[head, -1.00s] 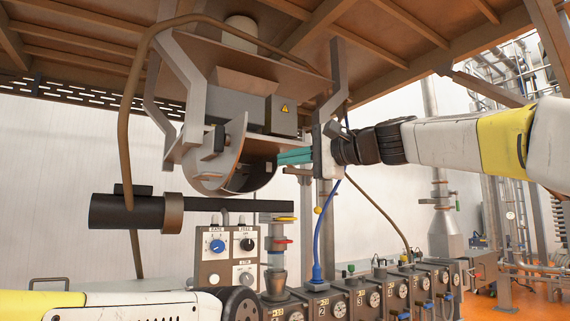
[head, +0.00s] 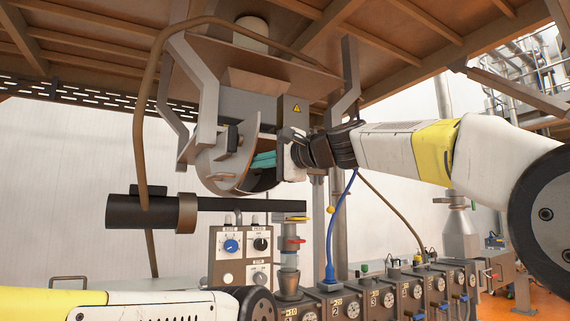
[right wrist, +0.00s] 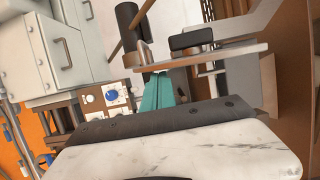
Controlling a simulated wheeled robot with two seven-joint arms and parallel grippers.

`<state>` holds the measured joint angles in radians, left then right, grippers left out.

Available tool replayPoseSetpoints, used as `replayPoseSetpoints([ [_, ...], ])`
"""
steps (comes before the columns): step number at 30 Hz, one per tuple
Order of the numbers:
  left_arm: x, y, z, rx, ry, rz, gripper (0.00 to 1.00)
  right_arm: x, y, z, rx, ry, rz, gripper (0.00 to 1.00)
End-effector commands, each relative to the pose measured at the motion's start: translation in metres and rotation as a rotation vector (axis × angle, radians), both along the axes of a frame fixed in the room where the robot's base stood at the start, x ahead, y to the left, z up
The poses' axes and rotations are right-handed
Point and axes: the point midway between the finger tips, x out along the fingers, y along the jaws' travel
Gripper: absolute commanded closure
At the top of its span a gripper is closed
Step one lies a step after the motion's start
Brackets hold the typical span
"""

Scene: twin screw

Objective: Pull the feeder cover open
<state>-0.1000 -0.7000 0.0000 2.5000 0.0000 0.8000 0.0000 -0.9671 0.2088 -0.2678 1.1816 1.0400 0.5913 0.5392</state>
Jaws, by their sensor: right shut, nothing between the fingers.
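The feeder cover (head: 217,170) is a curved grey metal shell under the feeder housing, with its hollow side facing right. A black handle (head: 233,138) sits on its flat end face. My right gripper (head: 254,160) is shut and empty; its teal fingers reach from the right into the hollow side of the cover. In the right wrist view the teal fingers (right wrist: 158,92) are together, just below the cover's edge (right wrist: 215,56) and its black handle (right wrist: 191,39). I cannot tell whether they touch the shell. My left arm crosses the bottom left; its gripper is out of view.
A dark horizontal cylinder (head: 150,212) with a long bar lies below the cover. A control panel (head: 240,255) with knobs and a row of gauge boxes (head: 385,296) stand lower. A bent brown pipe (head: 140,120) runs at the left. A wooden platform (head: 420,50) hangs overhead.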

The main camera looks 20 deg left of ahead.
Motion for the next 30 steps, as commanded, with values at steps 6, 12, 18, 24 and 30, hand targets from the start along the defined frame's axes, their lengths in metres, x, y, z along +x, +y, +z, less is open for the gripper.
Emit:
replayPoseSetpoints([
  [6, 0.000, 0.000, 0.000, 0.000, 0.000, 0.000, 0.64, -0.002, 0.002, 0.000, -0.001, 0.000, 0.002, 1.00],
  [12, 0.000, 0.000, 0.000, 0.000, 0.000, 0.000, 0.64, -0.036, 0.024, -0.001, -0.002, 0.000, 0.007, 1.00],
  [18, 0.000, 0.000, 0.000, 0.000, 0.000, 0.000, 0.64, -0.062, 0.045, 0.000, -0.001, 0.000, 0.002, 1.00],
  [24, 0.000, 0.000, 0.000, 0.000, 0.000, 0.000, 0.64, -0.066, 0.049, 0.000, 0.000, 0.000, 0.001, 1.00],
  [30, 0.000, 0.000, 0.000, 0.000, 0.000, 0.000, 0.64, -0.065, 0.048, 0.000, 0.000, 0.000, 0.001, 1.00],
])
